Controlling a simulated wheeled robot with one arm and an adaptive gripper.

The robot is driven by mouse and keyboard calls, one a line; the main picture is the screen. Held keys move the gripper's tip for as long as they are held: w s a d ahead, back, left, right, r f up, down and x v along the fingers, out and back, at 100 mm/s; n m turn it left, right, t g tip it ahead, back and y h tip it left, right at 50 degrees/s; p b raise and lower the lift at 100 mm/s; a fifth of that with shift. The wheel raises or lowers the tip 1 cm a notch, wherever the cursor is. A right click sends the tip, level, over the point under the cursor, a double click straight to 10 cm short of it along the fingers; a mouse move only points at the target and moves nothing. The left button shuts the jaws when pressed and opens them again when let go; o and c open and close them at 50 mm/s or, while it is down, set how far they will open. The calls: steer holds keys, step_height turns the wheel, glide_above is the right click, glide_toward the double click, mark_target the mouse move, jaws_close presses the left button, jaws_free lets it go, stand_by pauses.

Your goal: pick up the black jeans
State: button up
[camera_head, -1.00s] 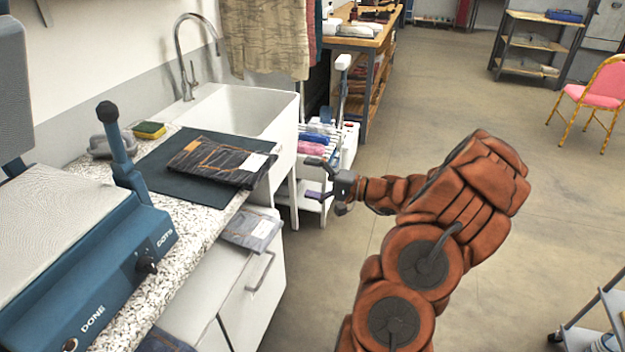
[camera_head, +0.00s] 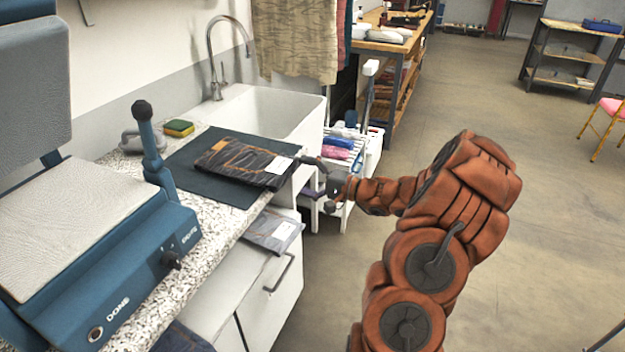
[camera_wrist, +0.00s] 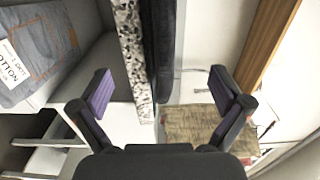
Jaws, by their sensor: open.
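The black jeans (camera_head: 245,161) lie folded flat, with orange stitching and a white label, on a dark mat (camera_head: 195,176) on the speckled counter. My gripper (camera_head: 316,180) is open and empty, just right of the jeans' near-right edge. In the wrist view my gripper (camera_wrist: 162,92) has its purple-padded fingers spread either side of the speckled counter edge (camera_wrist: 132,50) and a dark layered edge beside it. I cannot tell there which part of that dark edge is jeans and which is mat.
Folded grey-blue jeans (camera_head: 274,231) lie lower, in the open drawer area below the counter; they also show in the wrist view (camera_wrist: 40,45). A blue press (camera_head: 110,250) stands at the left. A white sink (camera_head: 265,110) and a rack (camera_head: 345,150) are behind.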

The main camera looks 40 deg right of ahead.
mark_target(294, 174)
steer(key=shift+b+x, duration=1.25)
steer(key=shift+x, duration=1.05)
steer(key=shift+c, duration=0.4)
